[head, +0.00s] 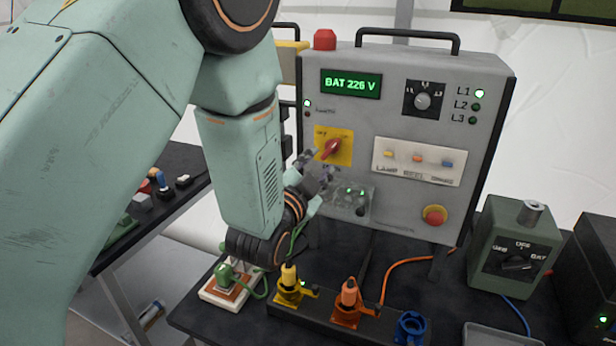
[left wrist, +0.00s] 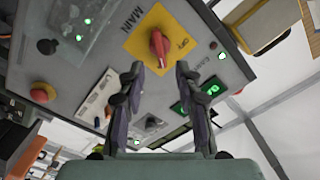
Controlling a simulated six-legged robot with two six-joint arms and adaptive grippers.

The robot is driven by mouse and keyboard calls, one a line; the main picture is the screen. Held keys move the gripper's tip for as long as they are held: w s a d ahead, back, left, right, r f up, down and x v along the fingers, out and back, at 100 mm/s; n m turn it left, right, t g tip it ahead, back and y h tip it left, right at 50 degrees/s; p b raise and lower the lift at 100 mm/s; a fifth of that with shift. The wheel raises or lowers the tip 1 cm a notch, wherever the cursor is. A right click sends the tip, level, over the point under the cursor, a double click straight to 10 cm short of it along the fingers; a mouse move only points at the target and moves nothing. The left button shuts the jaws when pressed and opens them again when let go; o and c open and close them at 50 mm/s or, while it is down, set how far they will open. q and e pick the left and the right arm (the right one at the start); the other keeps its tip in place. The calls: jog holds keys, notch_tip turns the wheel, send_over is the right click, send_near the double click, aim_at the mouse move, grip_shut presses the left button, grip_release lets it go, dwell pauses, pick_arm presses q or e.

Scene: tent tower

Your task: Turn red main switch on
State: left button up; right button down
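The red main switch (head: 331,149) is a rotary handle on a yellow plate (head: 346,135) on the front of the grey control panel. In the head view the handle lies slanted, from lower left to upper right. It also shows in the left wrist view (left wrist: 158,47), beside the words MAIN and OFF. My left gripper (head: 320,165) is close in front of the panel, just below the switch. In the left wrist view its two fingers (left wrist: 159,67) are apart and empty, with the handle beyond and between their tips. My right gripper is not in view.
Yellow and orange plugs (head: 348,300) stand on the table below. A green box (head: 515,248) stands to the right.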

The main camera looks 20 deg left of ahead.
pick_arm(q)
jog(key=shift+s+a, duration=0.1)
jog(key=shift+s, duration=2.4)
jog(key=n+b, duration=0.2)
jog(key=b, duration=0.2)
send_near(329, 151)
jog(key=w, duration=0.2)
jog(key=w+p, duration=0.1)
jog(key=w, duration=0.6)
jog(key=shift+w+f, duration=0.1)
jog(key=shift+w, duration=0.15)
jog(key=shift+s, duration=0.15)
jog(key=shift+c, duration=0.3)
